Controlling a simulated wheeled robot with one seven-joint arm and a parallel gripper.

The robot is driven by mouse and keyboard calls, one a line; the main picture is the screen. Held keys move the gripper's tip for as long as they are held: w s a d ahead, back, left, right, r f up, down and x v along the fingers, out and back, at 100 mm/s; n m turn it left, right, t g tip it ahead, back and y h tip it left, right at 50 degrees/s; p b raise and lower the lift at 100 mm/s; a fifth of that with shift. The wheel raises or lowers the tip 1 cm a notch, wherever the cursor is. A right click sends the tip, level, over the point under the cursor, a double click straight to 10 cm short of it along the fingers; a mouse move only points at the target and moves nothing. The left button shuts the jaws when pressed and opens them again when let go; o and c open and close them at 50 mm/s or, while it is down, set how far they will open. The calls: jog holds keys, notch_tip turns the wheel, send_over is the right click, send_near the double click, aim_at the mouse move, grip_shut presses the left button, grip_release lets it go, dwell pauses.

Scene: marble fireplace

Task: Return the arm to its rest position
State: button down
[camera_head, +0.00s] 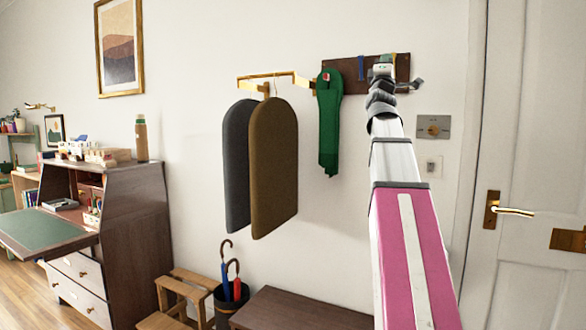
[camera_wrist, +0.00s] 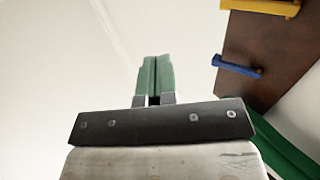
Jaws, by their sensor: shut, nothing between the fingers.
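My arm (camera_head: 402,190), pink and white, reaches from the lower right up and away toward the wall. Its far end is in front of the dark wooden hook board (camera_head: 345,75), which also shows at the upper right of the wrist view (camera_wrist: 262,50). In the wrist view my gripper (camera_wrist: 155,75) has its two green-tipped fingers together, with nothing between them. They point at the pale wall. In the head view the fingertips cannot be made out past the wrist.
A green cloth item (camera_head: 329,130) hangs from the hook board, close left of my arm's end. Two padded boards (camera_head: 272,165) hang farther left. A dark bench (camera_head: 300,308) stands below, with an umbrella stand (camera_head: 228,305) beside it. A white door (camera_head: 535,130) is at right.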

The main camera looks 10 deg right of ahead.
jog(key=w+a+f+n+g+y, duration=0.1)
jog(key=w+a+f+y, duration=0.2)
jog(key=w+f+y, duration=0.7)
jog(key=w+a+f+n+g+y, duration=0.1)
jog(key=w+a+f+g+y, duration=0.15)
jog(key=f, duration=1.25)
jog(key=w+a+f+m+g+y, duration=0.1)
jog(key=w+a+f+m+g, duration=0.2)
jog(key=f, duration=1.1)
jog(key=a+f+m+g+y, duration=0.1)
jog(key=a+f+g+y, duration=0.2)
jog(key=f, duration=1.1)
jog(key=s+a+f+m+g, duration=0.1)
jog(key=s+a+f+g, duration=0.15)
jog(key=f, duration=0.55)
jog(key=s+a+f+m+g, duration=0.2)
jog(key=s+f+g, duration=0.15)
jog(key=f, duration=0.55)
jog(key=s+a+f+m+g, duration=0.1)
jog(key=s+a+f+g, duration=0.2)
jog(key=f, duration=0.5)
jog(key=s+a+f+m+g, duration=0.2)
jog(key=s+f+m+g, duration=0.3)
jog(key=s+f, duration=1)
jog(key=shift+s+a+f+g+h, duration=0.15)
jog(key=shift+s+a+g+h, duration=0.25)
jog(key=shift+s, duration=0.45)
